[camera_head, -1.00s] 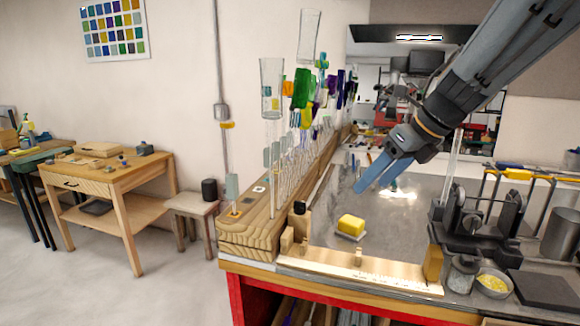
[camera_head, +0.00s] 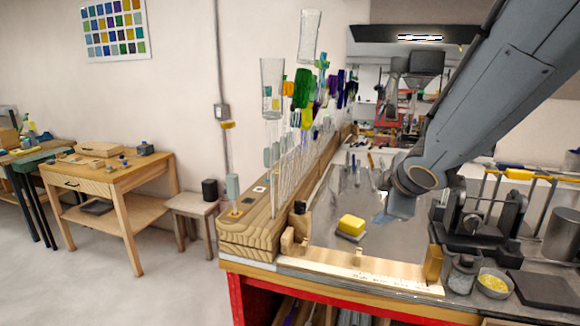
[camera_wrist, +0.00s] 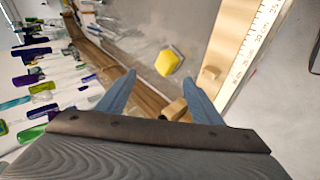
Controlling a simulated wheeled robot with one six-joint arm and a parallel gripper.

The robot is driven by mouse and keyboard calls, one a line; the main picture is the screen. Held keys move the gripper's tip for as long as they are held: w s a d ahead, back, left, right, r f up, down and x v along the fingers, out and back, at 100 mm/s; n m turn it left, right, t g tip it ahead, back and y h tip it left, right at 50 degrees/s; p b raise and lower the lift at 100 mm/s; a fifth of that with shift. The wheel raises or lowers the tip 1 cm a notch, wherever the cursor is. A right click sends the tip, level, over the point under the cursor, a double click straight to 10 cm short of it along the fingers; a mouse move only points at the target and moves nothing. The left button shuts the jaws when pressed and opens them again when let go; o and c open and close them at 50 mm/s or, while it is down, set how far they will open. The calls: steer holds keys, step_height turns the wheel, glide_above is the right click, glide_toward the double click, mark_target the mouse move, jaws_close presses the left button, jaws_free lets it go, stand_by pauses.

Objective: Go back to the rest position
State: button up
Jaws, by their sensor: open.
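My gripper (camera_wrist: 158,92) is open in the wrist view, with its two blue-grey fingers apart and nothing between them. In the head view my arm reaches in from the upper right. There the gripper is mostly hidden behind the arm link, and only a bluish part of it (camera_head: 392,215) shows above the metal worktop (camera_head: 330,215). A yellow block (camera_head: 351,224) sits on a small pale base on the worktop, left of the gripper. The block also shows in the wrist view (camera_wrist: 167,62), beyond the fingertips.
A wooden rack (camera_head: 250,225) with glass rods and coloured glass pieces (camera_head: 303,88) lines the worktop's left side. A wooden ruler (camera_head: 365,272) runs along the front edge. A dark clamp fixture (camera_head: 475,215) and a bowl of yellow bits (camera_head: 494,284) stand at the right.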

steer(key=s+a+f+m+g, duration=0.1)
steer(key=s+f+m+g, duration=0.2)
steer(key=s+f+m, duration=0.5)
steer(key=s+a+f+m+g, duration=0.2)
steer(key=s+f+m+g, duration=0.25)
steer(key=s+m, duration=0.4)
step_height(320, 180, down, 11)
steer(key=n+b, duration=0.1)
steer(key=b, duration=0.9)
steer(key=shift+s+n, duration=0.35)
steer(key=shift+f+g, duration=0.1)
steer(key=shift+g, duration=0.15)
